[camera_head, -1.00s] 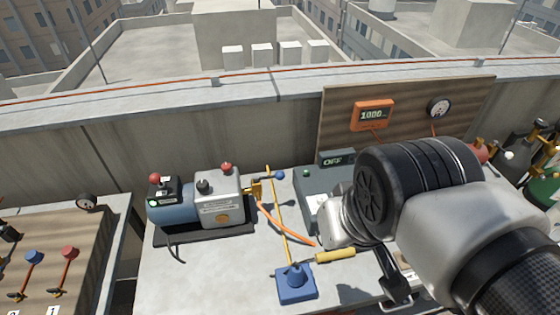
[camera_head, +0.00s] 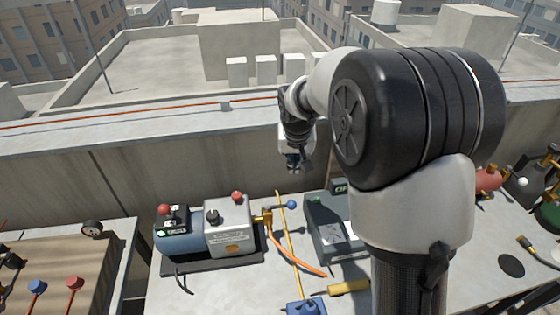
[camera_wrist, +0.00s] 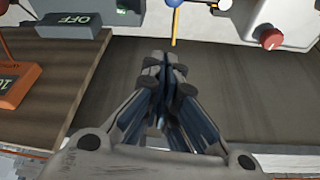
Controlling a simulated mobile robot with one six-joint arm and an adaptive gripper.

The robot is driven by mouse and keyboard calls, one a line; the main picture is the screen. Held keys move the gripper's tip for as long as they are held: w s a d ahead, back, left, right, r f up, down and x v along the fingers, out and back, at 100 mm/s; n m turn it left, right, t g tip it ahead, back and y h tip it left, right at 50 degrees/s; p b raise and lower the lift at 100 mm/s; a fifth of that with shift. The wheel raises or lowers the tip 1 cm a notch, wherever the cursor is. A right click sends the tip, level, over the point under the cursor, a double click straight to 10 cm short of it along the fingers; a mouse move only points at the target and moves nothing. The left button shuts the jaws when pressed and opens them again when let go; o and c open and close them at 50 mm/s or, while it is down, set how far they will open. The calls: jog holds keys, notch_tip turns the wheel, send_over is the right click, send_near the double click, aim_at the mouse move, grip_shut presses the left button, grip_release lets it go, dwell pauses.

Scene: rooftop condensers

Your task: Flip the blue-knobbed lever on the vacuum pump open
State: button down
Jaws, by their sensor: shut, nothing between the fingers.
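The vacuum pump (camera_head: 228,226), blue and grey, stands on the table left of centre in the head view. Its brass valve (camera_head: 264,220) carries a lever with a blue knob (camera_head: 291,204) pointing right. In the wrist view the knob (camera_wrist: 174,3) is at the top edge, partly cut off, by a yellow rod. The pump's red knob (camera_wrist: 271,39) is at upper right there. My gripper (camera_head: 293,168) is shut and empty, hanging above and behind the blue knob, apart from it. Its closed fingers (camera_wrist: 165,62) point toward the rod's end in the wrist view.
A yellow rod (camera_head: 288,240) and orange hose (camera_head: 308,264) lie right of the pump. A grey box (camera_head: 325,228) stands beside them. The OFF display (camera_wrist: 68,22) and wooden board (camera_wrist: 60,80) are left in the wrist view. The parapet wall (camera_head: 110,165) runs behind.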

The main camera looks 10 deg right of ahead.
aim_at(283, 206)
jog(key=shift+w+f, duration=0.65)
jog(key=shift+w, duration=0.05)
notch_tip(283, 206, down, 10)
jog(key=b, duration=0.4)
jog(key=shift+s, duration=0.25)
